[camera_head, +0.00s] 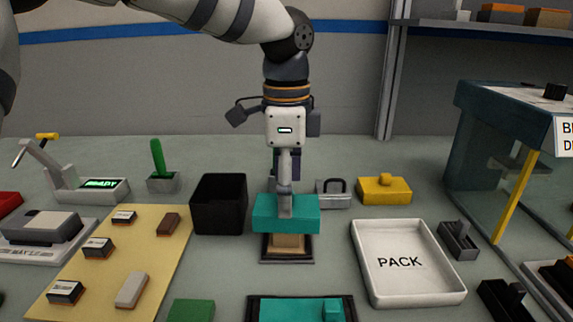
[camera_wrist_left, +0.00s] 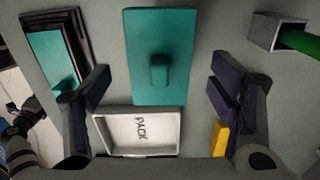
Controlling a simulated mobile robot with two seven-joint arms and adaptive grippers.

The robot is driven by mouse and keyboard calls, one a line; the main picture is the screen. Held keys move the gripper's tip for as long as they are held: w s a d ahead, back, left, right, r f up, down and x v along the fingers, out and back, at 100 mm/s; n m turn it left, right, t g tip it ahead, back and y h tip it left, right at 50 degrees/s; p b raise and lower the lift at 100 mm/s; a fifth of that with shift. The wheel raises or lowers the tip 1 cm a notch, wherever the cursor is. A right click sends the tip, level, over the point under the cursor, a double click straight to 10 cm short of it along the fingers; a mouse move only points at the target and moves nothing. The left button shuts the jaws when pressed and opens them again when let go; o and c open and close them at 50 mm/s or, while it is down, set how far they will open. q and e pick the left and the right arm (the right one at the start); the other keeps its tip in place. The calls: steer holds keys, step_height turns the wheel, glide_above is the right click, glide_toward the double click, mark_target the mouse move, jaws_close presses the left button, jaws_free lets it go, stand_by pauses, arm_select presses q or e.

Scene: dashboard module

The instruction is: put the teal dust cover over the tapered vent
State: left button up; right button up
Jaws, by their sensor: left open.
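The teal dust cover (camera_head: 300,228) is a flat-topped block with a small knob, which shows in the left wrist view (camera_wrist_left: 160,35). It sits over the tapered vent (camera_head: 288,243), whose tan lower part and dark base show beneath it. I cannot tell whether the cover is fully seated. My left gripper (camera_head: 286,205) is directly above the cover, pointing down. In the left wrist view its fingers (camera_wrist_left: 160,95) stand wide apart on either side of the knob, with nothing between them gripped. My right gripper is not in view.
A black open bin (camera_head: 218,205) stands close left of the cover. A white PACK tray (camera_head: 400,262) lies to the right, a yellow block (camera_head: 384,190) behind it. A dark-framed teal panel (camera_head: 285,312) lies in front. A tan board (camera_head: 110,262) with small blocks lies left.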

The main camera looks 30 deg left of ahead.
arm_select(q)
step_height(320, 180, up, 9)
steer(key=shift+f, duration=0.1)
stand_by(0.5)
